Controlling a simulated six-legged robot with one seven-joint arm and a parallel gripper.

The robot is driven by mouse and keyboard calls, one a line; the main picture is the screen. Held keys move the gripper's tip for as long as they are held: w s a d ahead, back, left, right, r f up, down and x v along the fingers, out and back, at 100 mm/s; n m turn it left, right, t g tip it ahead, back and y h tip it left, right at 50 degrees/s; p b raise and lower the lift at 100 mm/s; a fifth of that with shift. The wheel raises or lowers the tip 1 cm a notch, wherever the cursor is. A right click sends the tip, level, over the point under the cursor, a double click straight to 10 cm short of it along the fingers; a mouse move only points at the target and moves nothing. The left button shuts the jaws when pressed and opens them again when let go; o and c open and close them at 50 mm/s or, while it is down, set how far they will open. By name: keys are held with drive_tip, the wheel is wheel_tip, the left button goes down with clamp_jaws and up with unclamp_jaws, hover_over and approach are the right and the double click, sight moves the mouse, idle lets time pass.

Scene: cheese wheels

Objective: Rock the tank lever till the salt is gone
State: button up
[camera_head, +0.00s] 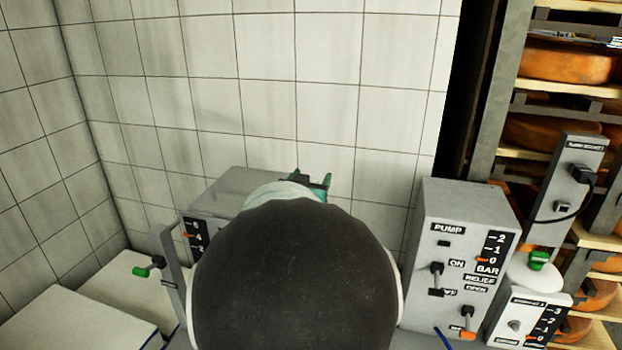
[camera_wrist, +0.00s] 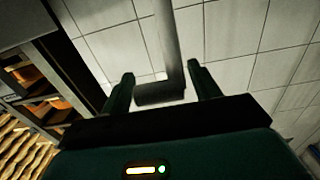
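My gripper (camera_wrist: 160,72) is open in the wrist view, with one dark green finger on each side. An L-shaped grey lever (camera_wrist: 167,38) comes down from the top of that view, and its dark crosswise grip (camera_wrist: 160,93) lies between the fingers. Gaps show at both sides, so the grip does not look clamped. In the head view my arm's large dark round link hides most of the gripper, and only green finger parts (camera_head: 322,183) show above it. The lever is hidden there, and I cannot see any salt.
A grey box (camera_head: 235,182) stands behind my arm, beside a scaled panel (camera_head: 195,236) and a green-knobbed lever (camera_head: 148,269). A pump panel (camera_head: 463,205) with switches stands right. Shelves of cheese wheels (camera_head: 565,65) are far right. White tiled wall stands behind.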

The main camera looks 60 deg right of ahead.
drive_tip(key=shift+a, duration=0.1)
drive_tip(key=c, duration=0.3)
drive_tip(key=shift+f, duration=0.1)
drive_tip(key=c, duration=1)
